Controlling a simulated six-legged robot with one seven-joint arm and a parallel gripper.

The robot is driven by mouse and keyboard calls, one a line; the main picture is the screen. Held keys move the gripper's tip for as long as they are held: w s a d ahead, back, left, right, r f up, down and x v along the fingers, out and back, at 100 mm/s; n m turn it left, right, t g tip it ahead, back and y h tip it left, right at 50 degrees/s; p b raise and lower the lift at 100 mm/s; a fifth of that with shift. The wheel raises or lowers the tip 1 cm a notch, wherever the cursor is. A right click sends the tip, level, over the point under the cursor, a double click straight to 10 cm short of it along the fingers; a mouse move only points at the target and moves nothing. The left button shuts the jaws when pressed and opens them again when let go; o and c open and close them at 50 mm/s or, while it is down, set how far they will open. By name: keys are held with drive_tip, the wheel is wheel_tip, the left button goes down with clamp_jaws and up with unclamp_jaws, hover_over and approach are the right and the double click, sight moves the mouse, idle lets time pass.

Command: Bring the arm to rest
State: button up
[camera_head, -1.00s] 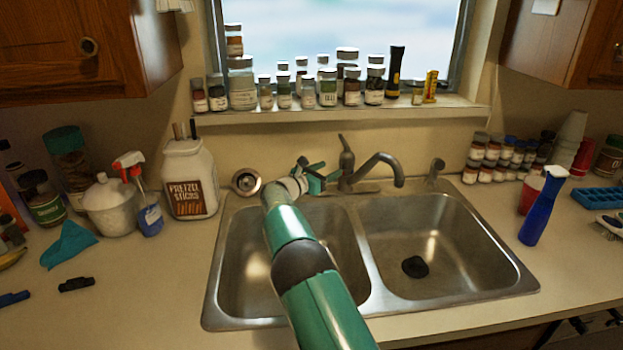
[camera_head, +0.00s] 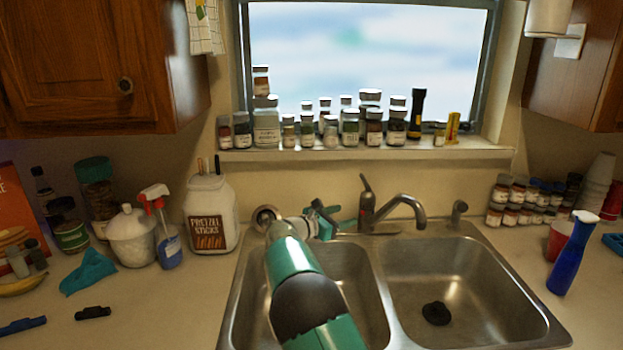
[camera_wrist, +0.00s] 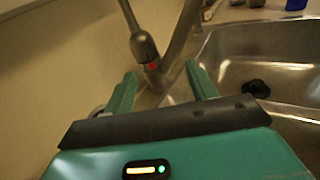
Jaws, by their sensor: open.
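My gripper (camera_head: 327,218) is at the end of my green and grey arm, over the back of the left sink basin, close to the faucet. In the wrist view its two green fingers (camera_wrist: 160,88) stand apart with nothing held between them. Whether a finger touches the faucet I cannot tell. My forearm hides part of the left basin.
A pretzel jar (camera_head: 211,214), a spray bottle (camera_head: 165,230) and a teal cloth (camera_head: 88,271) are on the left counter. Several jars line the window sill (camera_head: 300,154). The right basin (camera_head: 470,285) holds only a dark drain piece.

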drive_tip(key=s+d+r+m+g+y, duration=0.35)
drive_tip(key=s+d+m, duration=0.25)
drive_tip(key=s, duration=0.5)
drive_tip(key=s+d+r+m+g+y, duration=0.25)
drive_tip(key=s+d+r+m, duration=0.3)
drive_tip(key=s, duration=0.65)
drive_tip(key=s+a+f+m+y, duration=0.1)
drive_tip(key=s+m, duration=0.3)
drive_tip(key=s, duration=0.5)
drive_tip(key=s+a+f+m+t+y, duration=0.1)
drive_tip(key=s+a+m+y, duration=0.3)
drive_tip(key=s, duration=0.6)
drive_tip(key=s+a+f+m+t+y, duration=0.1)
drive_tip(key=s+a+m+y, duration=0.1)
drive_tip(key=s, duration=0.7)
drive_tip(key=shift+s+a+f+m+y, duration=0.2)
drive_tip(key=shift+s+a+m+y, duration=0.15)
drive_tip(key=shift+m+y, duration=0.45)
